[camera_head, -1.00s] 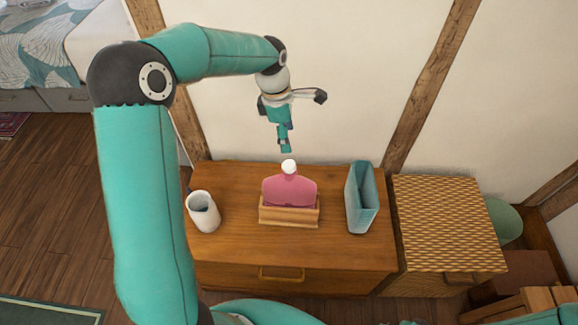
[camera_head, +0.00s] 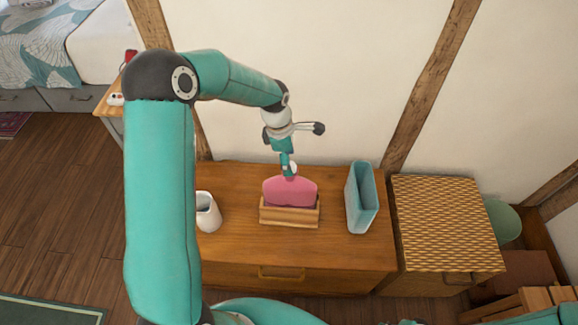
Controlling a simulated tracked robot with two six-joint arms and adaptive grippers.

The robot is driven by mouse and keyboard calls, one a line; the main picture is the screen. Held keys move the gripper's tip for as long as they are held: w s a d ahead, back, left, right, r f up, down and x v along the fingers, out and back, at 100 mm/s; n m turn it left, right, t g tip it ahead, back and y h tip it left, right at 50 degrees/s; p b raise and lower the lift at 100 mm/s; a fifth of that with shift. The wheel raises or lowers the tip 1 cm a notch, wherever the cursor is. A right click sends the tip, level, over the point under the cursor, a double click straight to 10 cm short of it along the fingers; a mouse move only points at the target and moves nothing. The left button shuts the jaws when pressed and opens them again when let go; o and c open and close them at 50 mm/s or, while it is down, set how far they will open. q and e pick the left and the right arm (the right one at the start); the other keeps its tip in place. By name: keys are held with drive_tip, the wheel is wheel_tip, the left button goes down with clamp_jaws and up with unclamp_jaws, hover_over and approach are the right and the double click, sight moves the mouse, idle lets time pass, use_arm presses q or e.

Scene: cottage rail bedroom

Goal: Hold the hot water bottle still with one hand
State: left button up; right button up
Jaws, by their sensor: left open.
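The pink hot water bottle (camera_head: 290,191) stands upright in a small wooden holder (camera_head: 289,217) on the wooden cabinet top (camera_head: 335,237). My left gripper (camera_head: 289,170) points down at the bottle's neck from above. Its fingers hide the white cap and the neck. The gripper is open; whether a finger touches the neck I cannot tell. My right gripper does not show.
A white cup (camera_head: 207,212) stands left of the holder, partly behind my left arm. A tall teal open container (camera_head: 361,198) stands to the right. A woven-top box (camera_head: 446,223) stands beside the cabinet. The wall is close behind.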

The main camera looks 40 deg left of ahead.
use_arm(q)
wheel_tip(320, 180, down, 2)
drive_tip(key=shift+w+d+f, duration=0.1)
drive_tip(key=shift+d, duration=0.05)
drive_tip(key=c, duration=0.9)
